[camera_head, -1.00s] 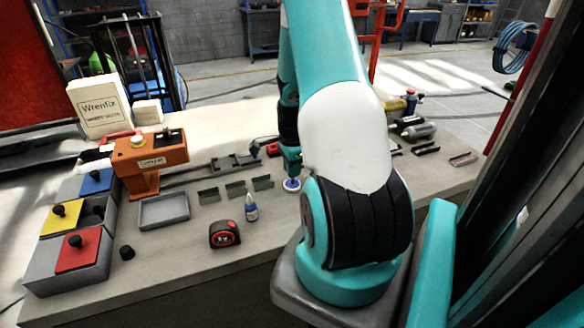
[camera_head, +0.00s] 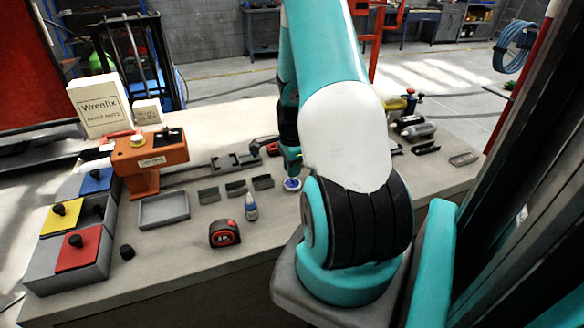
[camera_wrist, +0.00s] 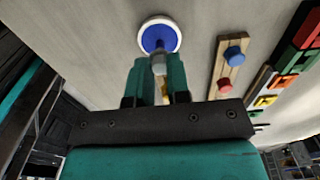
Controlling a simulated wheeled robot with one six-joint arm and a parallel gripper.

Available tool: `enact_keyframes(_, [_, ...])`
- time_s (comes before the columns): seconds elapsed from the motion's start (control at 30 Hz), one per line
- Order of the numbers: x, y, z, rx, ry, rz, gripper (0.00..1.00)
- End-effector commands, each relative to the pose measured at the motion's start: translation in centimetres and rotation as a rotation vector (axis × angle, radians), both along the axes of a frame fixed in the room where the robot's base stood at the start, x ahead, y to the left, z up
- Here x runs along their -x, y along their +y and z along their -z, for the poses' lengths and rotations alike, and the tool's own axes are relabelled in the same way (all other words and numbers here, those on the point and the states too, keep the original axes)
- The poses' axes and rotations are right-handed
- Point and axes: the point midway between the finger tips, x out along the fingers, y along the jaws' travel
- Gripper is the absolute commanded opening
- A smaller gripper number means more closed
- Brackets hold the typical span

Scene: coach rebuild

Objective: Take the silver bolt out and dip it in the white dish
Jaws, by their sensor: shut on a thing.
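My gripper (camera_wrist: 160,72) is shut on the silver bolt (camera_wrist: 158,64), whose grey rounded end shows between the fingertips in the wrist view. The white dish (camera_wrist: 144,48) has a white rim and a blue inside. The bolt's end overlaps the near part of the blue; I cannot tell if it touches it. In the head view my gripper (camera_head: 292,167) points down right above the dish (camera_head: 292,190), and the bolt is too small to make out there.
In the wrist view, a wooden strip (camera_wrist: 224,68) with a blue and a red knob lies right of the dish. In the head view, a small blue-and-white bottle (camera_head: 251,207) and red tape measure (camera_head: 224,234) stand left of it. Grey brackets (camera_head: 236,188) lie behind the bottle.

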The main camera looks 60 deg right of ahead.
Motion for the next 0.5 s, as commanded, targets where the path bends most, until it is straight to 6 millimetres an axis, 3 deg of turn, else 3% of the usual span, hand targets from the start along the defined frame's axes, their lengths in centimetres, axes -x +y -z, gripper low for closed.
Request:
enact_keyframes(0.17, [0.1,0.1,-0.1,-0.003,0.003,0.0,0.0])
enact_keyframes(0.5, [0.0,0.1,-2.9,-0.001,0.002,0.0,0.0])
